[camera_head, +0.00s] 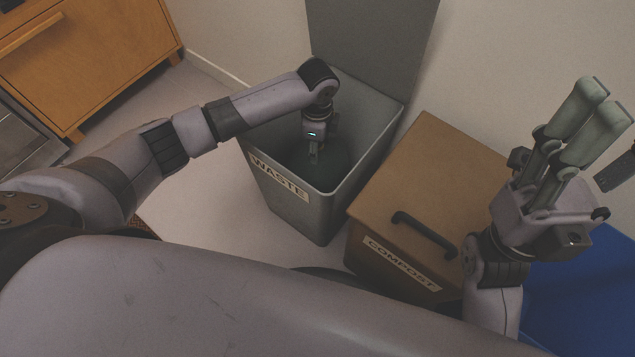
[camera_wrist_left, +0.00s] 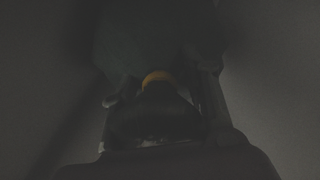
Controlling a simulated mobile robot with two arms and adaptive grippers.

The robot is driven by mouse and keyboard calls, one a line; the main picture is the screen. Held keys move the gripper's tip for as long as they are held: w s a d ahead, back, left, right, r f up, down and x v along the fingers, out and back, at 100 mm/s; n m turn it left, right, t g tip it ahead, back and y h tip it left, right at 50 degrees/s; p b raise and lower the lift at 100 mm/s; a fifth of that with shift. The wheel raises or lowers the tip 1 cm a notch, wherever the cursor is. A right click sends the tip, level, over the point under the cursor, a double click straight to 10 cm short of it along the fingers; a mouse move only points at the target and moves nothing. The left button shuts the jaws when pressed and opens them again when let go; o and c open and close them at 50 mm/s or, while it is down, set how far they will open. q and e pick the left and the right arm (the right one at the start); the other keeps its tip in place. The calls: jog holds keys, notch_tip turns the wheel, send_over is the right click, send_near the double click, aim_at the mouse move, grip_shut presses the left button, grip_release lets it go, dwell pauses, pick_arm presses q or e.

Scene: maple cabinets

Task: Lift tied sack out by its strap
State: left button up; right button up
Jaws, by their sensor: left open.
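The tied sack is a dark greenish shape (camera_head: 336,172) low inside the grey bin labelled WASTE (camera_head: 279,180). In the dim left wrist view the sack (camera_wrist_left: 150,42) fills the upper middle. Its yellow strap (camera_wrist_left: 157,76) shows as a small arch between the fingers of my left gripper (camera_wrist_left: 163,92). In the head view my left gripper (camera_head: 314,153) points down inside the bin; it is open. Whether the fingers touch the strap is too dark to tell. My right gripper (camera_head: 592,105) is raised at the right, fingers up, away from the bin; its finger gap is unclear.
The bin's grey lid (camera_head: 372,40) stands open against the wall. A brown COMPOST box (camera_head: 440,165) with a shut lid and dark handle (camera_head: 425,234) stands beside it. A blue container (camera_head: 580,290) is at the lower right. A wooden cabinet (camera_head: 90,65) stands upper left; floor between is clear.

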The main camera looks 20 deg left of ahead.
pick_arm(q)
jog(key=shift+r, duration=0.1)
jog(key=shift+c, duration=0.3)
grip_shut()
dwell(0.6)
